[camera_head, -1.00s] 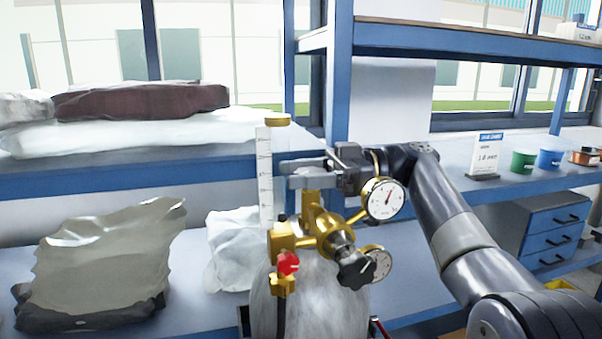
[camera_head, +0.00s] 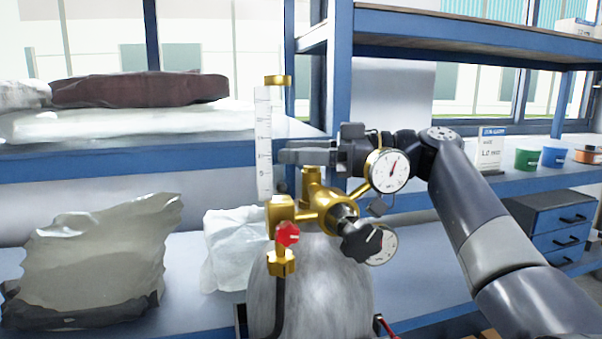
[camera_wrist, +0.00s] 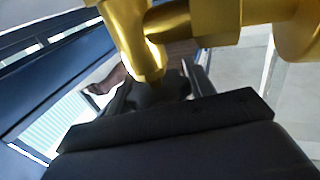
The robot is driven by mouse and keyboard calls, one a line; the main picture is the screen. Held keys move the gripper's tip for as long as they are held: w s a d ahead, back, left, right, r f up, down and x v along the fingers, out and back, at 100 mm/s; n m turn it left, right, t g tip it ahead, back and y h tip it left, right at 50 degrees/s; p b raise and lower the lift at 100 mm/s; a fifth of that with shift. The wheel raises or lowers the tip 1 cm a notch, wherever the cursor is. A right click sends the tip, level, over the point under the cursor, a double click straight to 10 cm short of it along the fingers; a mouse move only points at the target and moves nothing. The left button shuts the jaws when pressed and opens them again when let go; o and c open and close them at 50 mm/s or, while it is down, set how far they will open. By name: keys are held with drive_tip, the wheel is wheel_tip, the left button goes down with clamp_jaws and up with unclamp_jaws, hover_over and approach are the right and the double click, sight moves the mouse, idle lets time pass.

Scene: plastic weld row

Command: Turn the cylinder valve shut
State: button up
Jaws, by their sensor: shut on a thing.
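The grey gas cylinder (camera_head: 311,292) stands upright in the middle of the head view, with a brass valve body (camera_head: 312,190) on top. My gripper (camera_head: 292,156) reaches in from the right, above the brass body. In the wrist view, my gripper (camera_wrist: 160,90) has its jaws around a dark, rounded valve handwheel (camera_wrist: 166,86) at the end of the brass stem (camera_wrist: 138,45). The jaws are shut on it. The handwheel is mostly hidden by the jaws and brass, so how far it is turned cannot be told.
The regulator carries two gauges, the upper one (camera_head: 389,170) close below my wrist, a black knob (camera_head: 361,242) and a red knob (camera_head: 288,234). A flowmeter tube (camera_head: 263,140) stands just left of my fingers. Blue shelving (camera_head: 150,155) with bags lies behind.

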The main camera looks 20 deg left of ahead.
drive_tip(key=shift+m+t+b, duration=0.4)
drive_tip(key=shift+t+b, duration=0.05)
drive_tip(key=shift+t, duration=0.15)
drive_tip(key=o, duration=1)
drive_tip(key=shift+c, duration=0.2)
drive_tip(key=shift+r, duration=0.1)
wheel_tip(320, 180, up, 10)
drive_tip(key=p, duration=0.3)
drive_tip(key=shift+w, duration=0.1)
